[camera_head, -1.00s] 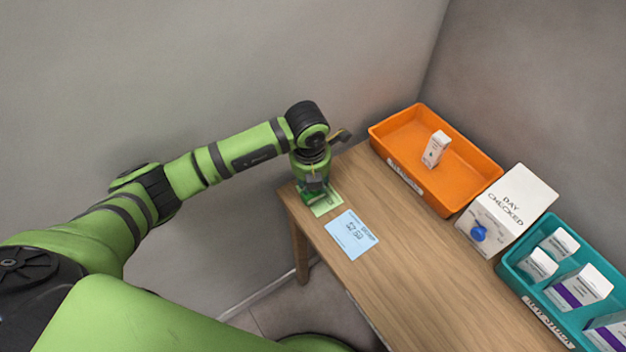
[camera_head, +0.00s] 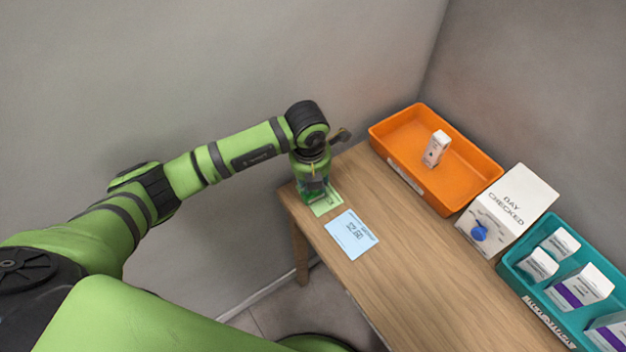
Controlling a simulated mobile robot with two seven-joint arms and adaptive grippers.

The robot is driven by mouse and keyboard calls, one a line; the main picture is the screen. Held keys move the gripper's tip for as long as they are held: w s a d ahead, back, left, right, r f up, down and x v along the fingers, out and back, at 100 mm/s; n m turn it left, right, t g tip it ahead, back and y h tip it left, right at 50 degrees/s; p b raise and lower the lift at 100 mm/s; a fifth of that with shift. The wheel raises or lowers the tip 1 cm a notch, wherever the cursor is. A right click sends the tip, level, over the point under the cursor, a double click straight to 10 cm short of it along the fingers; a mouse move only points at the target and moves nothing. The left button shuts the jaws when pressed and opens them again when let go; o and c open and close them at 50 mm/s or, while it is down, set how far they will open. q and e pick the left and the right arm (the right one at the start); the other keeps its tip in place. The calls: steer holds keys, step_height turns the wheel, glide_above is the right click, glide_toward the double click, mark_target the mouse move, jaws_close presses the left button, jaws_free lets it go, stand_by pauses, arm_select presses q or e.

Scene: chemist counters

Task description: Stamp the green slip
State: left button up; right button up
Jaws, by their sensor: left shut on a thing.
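The green slip (camera_head: 328,204) lies flat on the wooden table near its far left corner. My left gripper (camera_head: 315,196) points down over the left part of the slip and covers some of it. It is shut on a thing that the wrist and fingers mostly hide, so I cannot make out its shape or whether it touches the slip. A light blue slip (camera_head: 351,234) with dark print lies just in front of the green one. My right gripper is not in view.
An orange tray (camera_head: 400,177) holds one small white box (camera_head: 436,149). A white box marked DAY CHECKED (camera_head: 517,201) with a blue knob (camera_head: 480,233) stands beside it. A teal tray (camera_head: 525,290) holds several white boxes. The table's middle (camera_head: 420,270) is clear; walls stand behind.

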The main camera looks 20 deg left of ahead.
arm_select(q)
steer(key=shift+s+f, duration=0.1)
steer(key=shift+f, duration=0.05)
steer(key=shift+r+p, duration=0.6)
steer(key=shift+r, duration=0.2)
steer(key=shift+r+p, duration=1.75)
steer(key=shift+r, duration=1.05)
